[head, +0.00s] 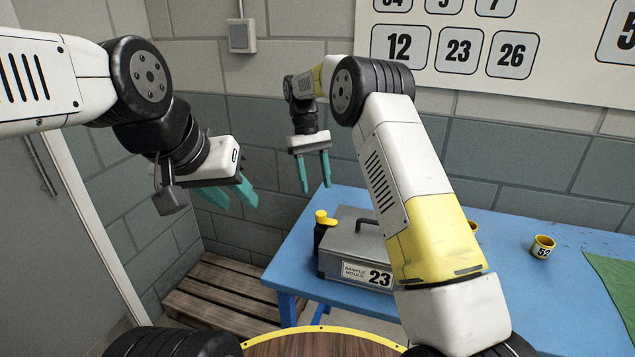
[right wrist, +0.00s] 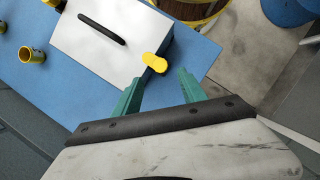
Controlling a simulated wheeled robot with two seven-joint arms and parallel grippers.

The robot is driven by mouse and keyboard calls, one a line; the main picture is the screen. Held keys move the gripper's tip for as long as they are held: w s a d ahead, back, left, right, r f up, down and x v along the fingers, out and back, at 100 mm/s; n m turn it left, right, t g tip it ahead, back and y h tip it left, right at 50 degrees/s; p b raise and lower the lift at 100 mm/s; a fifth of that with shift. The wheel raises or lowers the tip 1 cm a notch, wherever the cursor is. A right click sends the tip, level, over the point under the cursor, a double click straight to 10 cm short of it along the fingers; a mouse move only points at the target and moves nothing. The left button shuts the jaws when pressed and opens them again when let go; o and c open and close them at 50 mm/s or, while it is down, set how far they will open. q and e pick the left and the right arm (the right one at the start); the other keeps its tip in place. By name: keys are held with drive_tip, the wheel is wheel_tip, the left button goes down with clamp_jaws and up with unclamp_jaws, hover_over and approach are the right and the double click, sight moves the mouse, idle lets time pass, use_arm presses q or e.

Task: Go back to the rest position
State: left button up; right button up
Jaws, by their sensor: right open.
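My left gripper (head: 238,204) is at the left in the head view, in the air in front of the tiled wall, with its teal fingers apart and nothing between them. My right gripper (head: 315,188) points down above the far left part of the blue table, fingers apart and empty. In the right wrist view its open fingers (right wrist: 162,76) have a yellow-capped bottle (right wrist: 154,63) beyond them, apart from them. My right arm covers part of the table in the head view.
A grey case (head: 350,249) marked 23 stands on the blue table (head: 500,235), beside the dark yellow-capped bottle (head: 322,232). A yellow cup (head: 542,247) and a green mat (head: 615,290) are to the right. A wooden pallet (head: 215,290) lies on the floor at left.

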drive_tip(key=s+d+r+m+t+y, duration=0.1)
drive_tip(key=s+d+r+t+y, duration=0.1)
drive_tip(key=s+d+r, duration=0.5)
drive_tip(key=s+d+r+m+t+y, duration=0.1)
drive_tip(key=s+d+r+t, duration=0.3)
drive_tip(key=r, duration=0.5)
drive_tip(key=s+d+f+m+t, duration=0.1)
drive_tip(key=s+d+t, duration=0.1)
drive_tip(key=s, duration=0.7)
drive_tip(key=s+d+m+t+y, duration=0.1)
drive_tip(key=s+d+t, duration=0.1)
drive_tip(key=s, duration=0.8)
drive_tip(key=shift+d+f+m, duration=0.3)
drive_tip(key=shift+d+f, duration=0.1)
drive_tip(key=shift+d, duration=0.2)
